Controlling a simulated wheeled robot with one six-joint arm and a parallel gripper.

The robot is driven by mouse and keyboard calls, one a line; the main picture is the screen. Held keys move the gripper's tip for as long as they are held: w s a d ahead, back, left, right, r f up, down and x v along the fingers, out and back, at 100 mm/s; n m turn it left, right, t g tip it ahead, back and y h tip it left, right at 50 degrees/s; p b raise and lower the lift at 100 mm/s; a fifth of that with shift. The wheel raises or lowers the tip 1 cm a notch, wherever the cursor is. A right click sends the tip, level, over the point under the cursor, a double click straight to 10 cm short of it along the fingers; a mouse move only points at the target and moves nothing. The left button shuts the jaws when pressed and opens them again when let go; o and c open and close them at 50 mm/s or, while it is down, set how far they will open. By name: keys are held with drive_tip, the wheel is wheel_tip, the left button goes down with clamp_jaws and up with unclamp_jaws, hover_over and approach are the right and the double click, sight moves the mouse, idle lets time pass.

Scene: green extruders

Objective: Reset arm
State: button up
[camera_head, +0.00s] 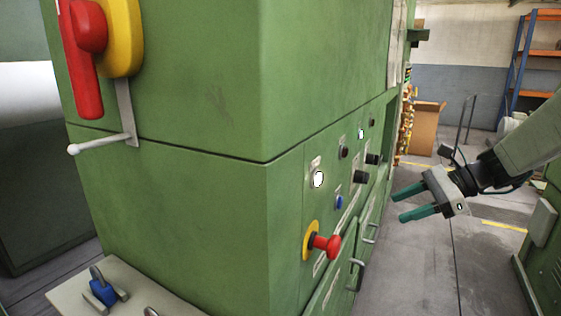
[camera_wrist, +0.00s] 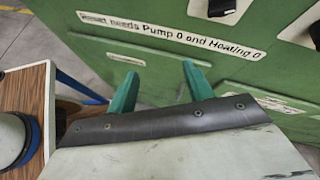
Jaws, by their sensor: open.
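My gripper (camera_head: 407,203) is open and empty in the head view, at the right, with its two green fingers pointing left toward the control panel. It is apart from the panel. In the wrist view my gripper's green fingertips (camera_wrist: 160,72) are spread before the green cabinet face. The green extruder cabinet (camera_head: 180,110) fills the left and middle of the head view. Its panel carries a red knob on a yellow ring (camera_head: 326,245), a blue button (camera_head: 339,202), a white lit button (camera_head: 318,179) and several dark knobs (camera_head: 373,159). A label (camera_wrist: 170,35) reads "Reset needs Pump 0 and Heating 0".
A large red handle on a yellow plate (camera_head: 88,60) and a white-tipped lever (camera_head: 100,145) stick out at upper left. Another green machine stands at right. A wood-topped surface (camera_wrist: 25,90) shows left in the wrist view.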

drive_tip(key=s+a+n+g+h, duration=0.1)
drive_tip(key=s+a+n+h, duration=0.2)
drive_tip(key=s+n+h, duration=0.8)
drive_tip(key=shift+s+a+f+n+g, duration=0.25)
drive_tip(key=shift+s+n, duration=3.35)
drive_tip(key=shift+s, duration=5.15)
drive_tip(key=shift+d, duration=0.1)
